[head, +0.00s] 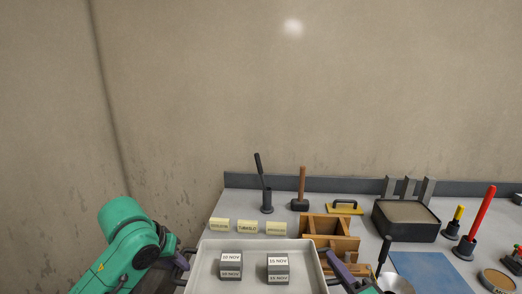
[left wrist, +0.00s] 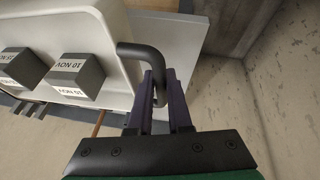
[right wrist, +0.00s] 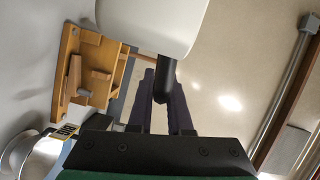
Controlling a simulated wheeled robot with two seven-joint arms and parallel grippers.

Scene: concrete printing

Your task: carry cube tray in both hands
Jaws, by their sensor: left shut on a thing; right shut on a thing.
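A white tray (head: 210,281) with raised walls is at the bottom middle of the head view. Two grey cubes stand in it with date labels, a left cube (head: 231,265) and a right cube (head: 278,268). My left gripper (head: 183,262) is shut on the tray's dark left handle, which shows in the left wrist view (left wrist: 155,58). My right gripper (head: 333,262) is shut on the tray's right handle, which shows in the right wrist view (right wrist: 165,75). The tray looks about level. The tray's near edge is cut off in the head view.
A grey bench (head: 432,275) lies behind and right of the tray. On it are a wooden mould (head: 330,228), a mallet (head: 301,190), a yellow float (head: 345,208), a dark box (head: 405,218), a blue mat (head: 430,270) and yellow label cards (head: 247,227).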

